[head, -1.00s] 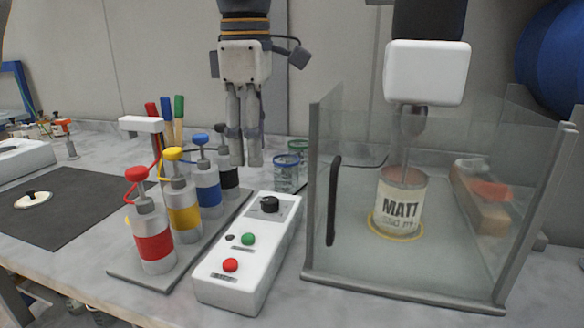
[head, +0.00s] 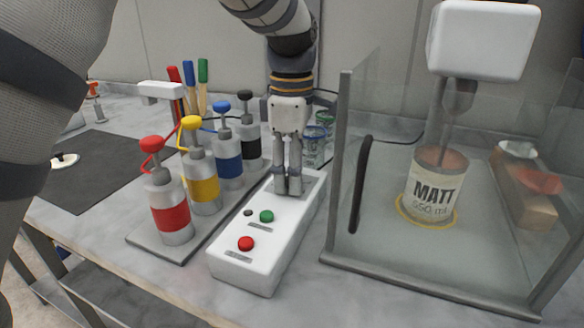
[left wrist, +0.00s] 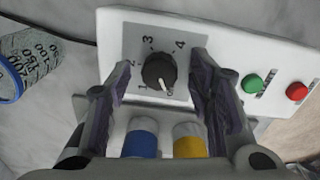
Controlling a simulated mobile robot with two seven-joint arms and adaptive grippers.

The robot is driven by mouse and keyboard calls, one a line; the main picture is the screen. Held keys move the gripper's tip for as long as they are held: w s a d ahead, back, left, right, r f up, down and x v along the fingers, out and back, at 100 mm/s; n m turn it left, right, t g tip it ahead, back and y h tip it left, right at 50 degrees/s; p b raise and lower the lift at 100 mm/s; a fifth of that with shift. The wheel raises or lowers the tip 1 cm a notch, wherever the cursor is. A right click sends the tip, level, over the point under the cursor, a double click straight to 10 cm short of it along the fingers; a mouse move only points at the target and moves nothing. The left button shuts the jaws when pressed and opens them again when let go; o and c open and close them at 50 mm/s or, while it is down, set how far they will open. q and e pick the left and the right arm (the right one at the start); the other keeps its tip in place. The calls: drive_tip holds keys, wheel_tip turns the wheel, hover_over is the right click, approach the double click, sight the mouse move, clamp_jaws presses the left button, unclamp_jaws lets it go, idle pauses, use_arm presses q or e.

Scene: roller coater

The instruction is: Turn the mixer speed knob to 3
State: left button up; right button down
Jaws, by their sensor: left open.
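The mixer speed knob (left wrist: 158,72) is a round black knob on a grey dial plate (left wrist: 186,92) marked 1 to 4. Its white pointer mark is turned to the lower right in the left wrist view, away from the 3. The plate sits on the white control box (head: 262,262). My left gripper (head: 288,190) points down at the far part of the box and hides the knob in the head view. Its fingers are open, one on each side of the knob in the left wrist view; I cannot tell whether they touch it. My right gripper is not in view.
The box also has a green button (head: 266,216) and a red button (head: 246,243). Several pump bottles, such as the red one (head: 170,215), stand close on the left. A glass enclosure with a grey post (head: 338,165) and a MATT can (head: 434,190) stands on the right.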

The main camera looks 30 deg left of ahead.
use_arm(q)
clamp_jaws()
